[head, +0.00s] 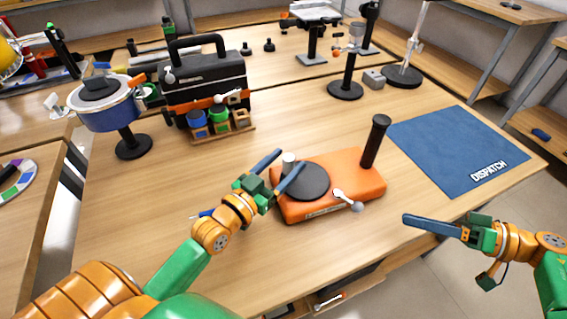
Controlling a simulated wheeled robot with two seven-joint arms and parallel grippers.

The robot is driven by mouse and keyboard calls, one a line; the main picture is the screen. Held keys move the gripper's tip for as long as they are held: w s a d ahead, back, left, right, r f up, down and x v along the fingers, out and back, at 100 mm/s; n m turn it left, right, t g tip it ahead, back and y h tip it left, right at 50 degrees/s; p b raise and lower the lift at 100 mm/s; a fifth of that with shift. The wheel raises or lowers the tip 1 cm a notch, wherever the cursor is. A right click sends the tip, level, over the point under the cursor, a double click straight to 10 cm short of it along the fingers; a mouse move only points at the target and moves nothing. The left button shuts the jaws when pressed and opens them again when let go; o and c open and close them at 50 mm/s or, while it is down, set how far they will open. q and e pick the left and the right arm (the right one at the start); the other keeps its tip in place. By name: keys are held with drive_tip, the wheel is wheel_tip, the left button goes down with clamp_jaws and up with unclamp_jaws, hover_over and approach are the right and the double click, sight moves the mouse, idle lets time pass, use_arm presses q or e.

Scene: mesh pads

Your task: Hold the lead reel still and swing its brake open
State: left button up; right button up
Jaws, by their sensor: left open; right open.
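The lead reel is an orange base (330,206) with a round black disc (306,184), an upright black post (375,142) at its right end and a short pale peg (288,160) at its left. A white lever with a round knob (347,200), apparently the brake, lies at the near side beside the disc. My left gripper (289,161) is open at the reel's left end, its blue fingers either side of the peg; contact cannot be told. My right gripper (432,226) is open and empty, right of the reel near the table's front edge, with one finger clearly visible.
A blue mat (455,146) marked DISPATCH lies to the right. A black toolbox (206,76) with small coloured jars stands at the back left, next to a blue pot on a stand (106,108). Black stands (346,88) stand behind. The wood between reel and mat is clear.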

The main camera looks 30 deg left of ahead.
use_arm(q)
clamp_jaws()
idle(1.3)
drive_tip(key=c, duration=1)
unclamp_jaws()
clamp_jaws()
drive_tip(key=shift+f, duration=0.2)
